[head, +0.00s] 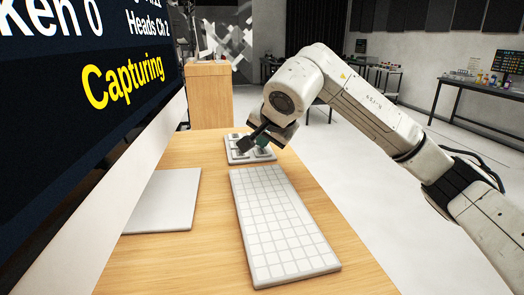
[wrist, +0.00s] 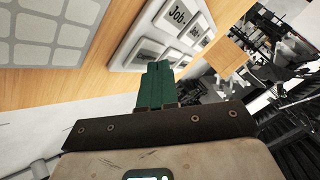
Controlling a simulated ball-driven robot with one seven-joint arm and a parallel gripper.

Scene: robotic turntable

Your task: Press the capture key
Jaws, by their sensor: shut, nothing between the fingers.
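A small white keypad (head: 236,157) with several labelled keys lies on the wooden desk beyond the keyboard. The other labels are too small to read, so I cannot tell which is the capture key. My gripper (head: 262,141) is at the keypad's right part, its green fingers closed together and empty. In the wrist view the fingertips (wrist: 158,66) overlap the keypad's near edge and hide part of it. Whether they touch a key is unclear. The monitor (head: 100,60) reads "Capturing" in yellow.
A white keyboard (head: 280,225) lies on the desk (head: 205,245) in front of the keypad. The monitor's foot (head: 165,200) stands left of it. A wooden cabinet (head: 208,95) is behind. Open floor lies right of the desk.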

